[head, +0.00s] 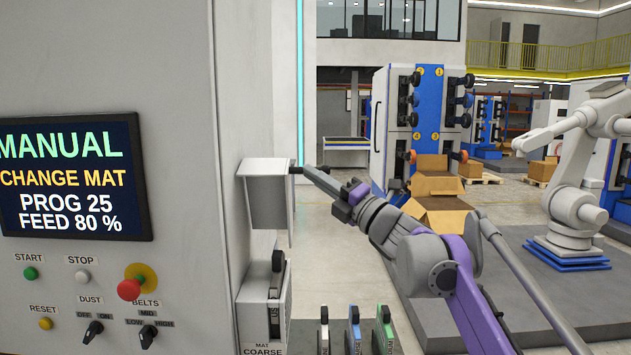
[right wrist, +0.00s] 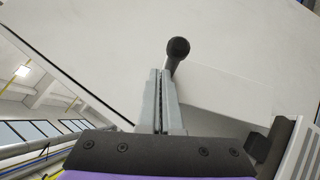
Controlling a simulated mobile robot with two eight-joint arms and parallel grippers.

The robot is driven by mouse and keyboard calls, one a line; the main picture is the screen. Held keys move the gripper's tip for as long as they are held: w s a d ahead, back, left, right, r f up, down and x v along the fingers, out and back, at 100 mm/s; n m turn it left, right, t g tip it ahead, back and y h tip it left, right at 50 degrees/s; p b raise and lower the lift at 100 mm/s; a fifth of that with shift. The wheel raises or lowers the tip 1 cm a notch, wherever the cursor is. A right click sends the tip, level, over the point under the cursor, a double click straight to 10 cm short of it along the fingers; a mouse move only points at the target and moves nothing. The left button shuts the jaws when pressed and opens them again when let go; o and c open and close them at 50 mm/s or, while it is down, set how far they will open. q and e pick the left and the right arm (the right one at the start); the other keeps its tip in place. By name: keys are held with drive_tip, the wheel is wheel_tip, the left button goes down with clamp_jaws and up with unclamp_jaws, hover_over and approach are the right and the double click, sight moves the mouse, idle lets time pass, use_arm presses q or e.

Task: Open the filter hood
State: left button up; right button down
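The filter hood appears to be the grey box (head: 268,205) on the side of the machine cabinet, with a short dark knob (head: 296,170) pointing right. In the right wrist view, a black ball-ended knob (right wrist: 178,48) stands just beyond my fingertips. My right gripper (head: 308,172) reaches in from the right at the knob. Its two grey fingers (right wrist: 160,78) lie nearly together, shut, with nothing visible between them. The knob's stem runs down behind the fingertips; I cannot tell whether they touch. My left gripper is not in view.
Below the box is a holder labelled MAT COARSE (head: 263,310) with a dark-handled piece. Several dark-handled pieces (head: 354,330) stand at the bottom. The cabinet's panel has a red button (head: 129,290) and a screen (head: 75,178).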

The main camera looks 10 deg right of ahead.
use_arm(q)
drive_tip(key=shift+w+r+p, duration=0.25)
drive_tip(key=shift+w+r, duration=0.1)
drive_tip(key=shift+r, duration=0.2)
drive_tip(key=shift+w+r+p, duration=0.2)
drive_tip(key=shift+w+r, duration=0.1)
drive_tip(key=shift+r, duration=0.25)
use_arm(e)
drive_tip(key=w+d+r, duration=0.1)
drive_tip(key=w+r, duration=0.2)
drive_tip(key=w, duration=0.4)
drive_tip(key=shift+w+d+r, duration=0.15)
drive_tip(key=shift+d+r, duration=0.05)
drive_tip(key=shift+r, duration=0.1)
